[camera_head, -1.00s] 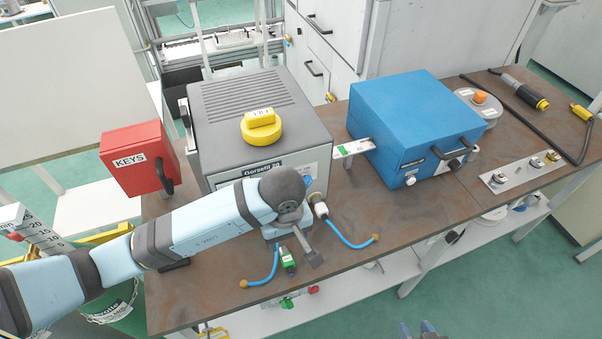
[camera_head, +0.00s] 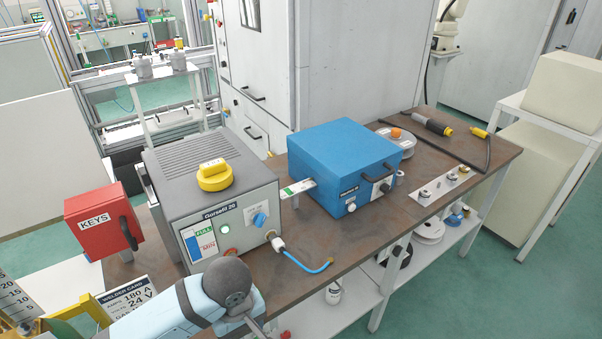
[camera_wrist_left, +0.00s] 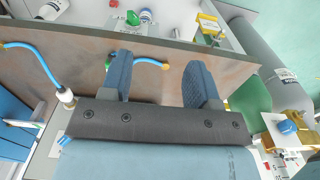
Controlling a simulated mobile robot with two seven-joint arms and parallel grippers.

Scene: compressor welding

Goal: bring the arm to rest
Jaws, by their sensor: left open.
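My left gripper (camera_wrist_left: 160,82) is open in the wrist view, its two dark fingers apart with nothing held between them. Beyond the fingers a blue lead with a brass tip (camera_wrist_left: 166,66) lies on the brown bench (camera_wrist_left: 225,66); the left finger hides part of it. In the head view my left arm comes in at the bottom, and its fingers are mostly cut off by the lower edge. My right gripper is in neither view.
A red KEYS box (camera_head: 103,222) is at left, a blue box (camera_head: 345,160) farther right. A welder card (camera_head: 126,303) is beside my arm.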

